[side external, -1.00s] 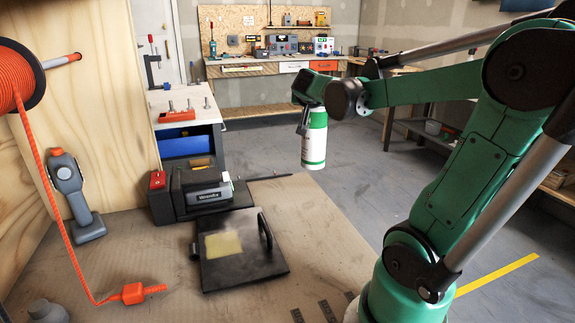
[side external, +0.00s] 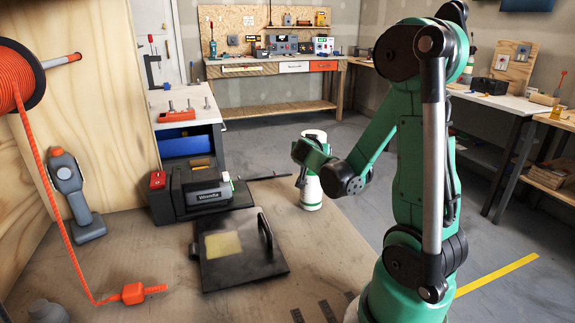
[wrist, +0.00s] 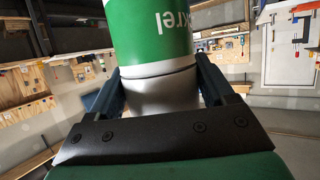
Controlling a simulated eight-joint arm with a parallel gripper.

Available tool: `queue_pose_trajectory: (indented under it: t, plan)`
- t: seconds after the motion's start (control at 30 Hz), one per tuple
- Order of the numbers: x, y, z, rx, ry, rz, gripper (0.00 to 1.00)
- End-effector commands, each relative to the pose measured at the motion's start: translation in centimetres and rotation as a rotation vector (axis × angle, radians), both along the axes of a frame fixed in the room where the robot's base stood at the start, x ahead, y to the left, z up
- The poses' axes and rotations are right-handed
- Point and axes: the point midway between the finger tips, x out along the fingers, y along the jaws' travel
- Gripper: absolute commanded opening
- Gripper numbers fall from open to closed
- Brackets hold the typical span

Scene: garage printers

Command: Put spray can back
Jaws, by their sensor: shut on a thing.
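The spray can (side external: 312,200) is white and green and upright at the far right part of the cardboard-coloured bench top (side external: 150,262). My gripper (side external: 303,178) is shut on it from the near side and partly covers its middle. The can's base looks at or very near the bench surface; I cannot tell whether it touches. In the wrist view the can (wrist: 155,35) fills the space between the two fingers, with a green label and a pale band.
A black plate with a handle (side external: 240,270) lies left of the can. A black machine (side external: 190,192) stands behind the plate. An orange cord with a plug (side external: 133,293) and a grey-orange tool (side external: 75,195) are at left. Bench space around the can is clear.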

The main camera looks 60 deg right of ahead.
Motion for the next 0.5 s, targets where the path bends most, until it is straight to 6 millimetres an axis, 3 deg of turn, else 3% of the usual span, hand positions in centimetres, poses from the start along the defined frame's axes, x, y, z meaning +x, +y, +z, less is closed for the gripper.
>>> queue_pose_trajectory:
  t: [0.37,0.4,0.47,0.5]
  plan:
    - [0.01,-0.01,-0.32,0.000,0.000,0.000,0.00]
    - [0.00,-0.01,-0.37,0.000,0.000,0.000,0.81]
    - [0.00,0.00,-0.35,0.000,0.000,0.000,0.98]
    - [0.00,0.00,-0.35,0.000,0.000,0.000,1.00]
